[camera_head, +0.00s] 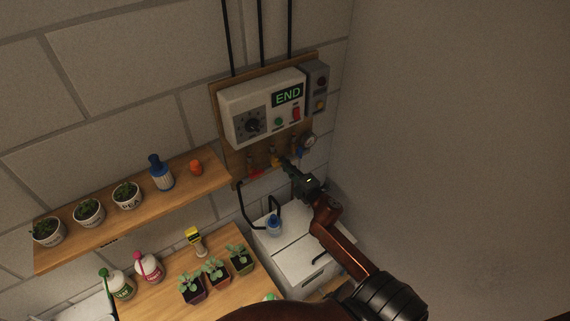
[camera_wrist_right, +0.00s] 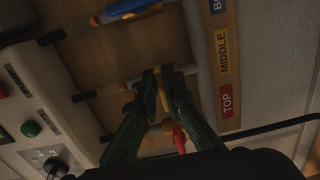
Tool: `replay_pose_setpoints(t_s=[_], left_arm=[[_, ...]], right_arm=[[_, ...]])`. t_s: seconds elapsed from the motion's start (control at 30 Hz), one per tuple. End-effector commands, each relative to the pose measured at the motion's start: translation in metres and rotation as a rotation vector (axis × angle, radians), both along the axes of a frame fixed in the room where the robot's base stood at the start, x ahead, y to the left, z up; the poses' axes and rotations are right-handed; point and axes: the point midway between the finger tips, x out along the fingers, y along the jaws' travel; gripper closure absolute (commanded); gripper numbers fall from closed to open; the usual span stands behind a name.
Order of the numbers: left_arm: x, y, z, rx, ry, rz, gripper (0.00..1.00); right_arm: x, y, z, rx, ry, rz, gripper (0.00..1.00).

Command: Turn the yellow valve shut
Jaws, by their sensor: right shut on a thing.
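The yellow valve (camera_wrist_right: 163,92) is the middle of three valves on the wooden panel. My right gripper (camera_wrist_right: 160,75) is shut on its yellow handle, with a finger on either side in the wrist view. The handle appears to stand across its pipe, though the fingers hide part of it. In the head view the right gripper (camera_head: 284,161) reaches the row of valves below the control box, and only a little of the yellow valve (camera_head: 274,160) shows. My left gripper is not in view.
A red valve (camera_wrist_right: 179,139) and a blue valve (camera_wrist_right: 130,6) sit close on either side. Labels "TOP" (camera_wrist_right: 227,100) and "MIDDLE" (camera_wrist_right: 222,50) run along the panel. The control box (camera_head: 241,103) reads "END". A shelf (camera_head: 140,208) with pots is left; a white cabinet (camera_head: 300,262) stands below.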

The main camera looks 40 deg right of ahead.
Motion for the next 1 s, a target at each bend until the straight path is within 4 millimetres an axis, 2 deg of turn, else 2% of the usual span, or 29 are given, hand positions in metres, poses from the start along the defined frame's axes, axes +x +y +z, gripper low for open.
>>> replay_pose_setpoints(t_s=[0.3, 0.33, 0.57, 0.87, 1.0], left_arm=[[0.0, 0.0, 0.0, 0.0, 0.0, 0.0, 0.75], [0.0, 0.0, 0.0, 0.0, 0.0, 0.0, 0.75], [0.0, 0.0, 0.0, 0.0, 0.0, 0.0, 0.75], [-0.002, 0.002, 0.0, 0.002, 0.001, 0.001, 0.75], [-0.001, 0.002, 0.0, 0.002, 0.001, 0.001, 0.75]], right_arm=[[0.0, -0.001, 0.001, 0.003, -0.001, -0.002, 1.0], [0.0, -0.001, 0.001, 0.003, -0.001, -0.002, 0.91], [0.0, -0.001, 0.0, 0.002, -0.001, -0.001, 0.75], [-0.001, 0.0, 0.0, 0.002, 0.0, 0.0, 0.75], [-0.014, 0.001, -0.001, 0.001, 0.001, 0.0, 0.75]])
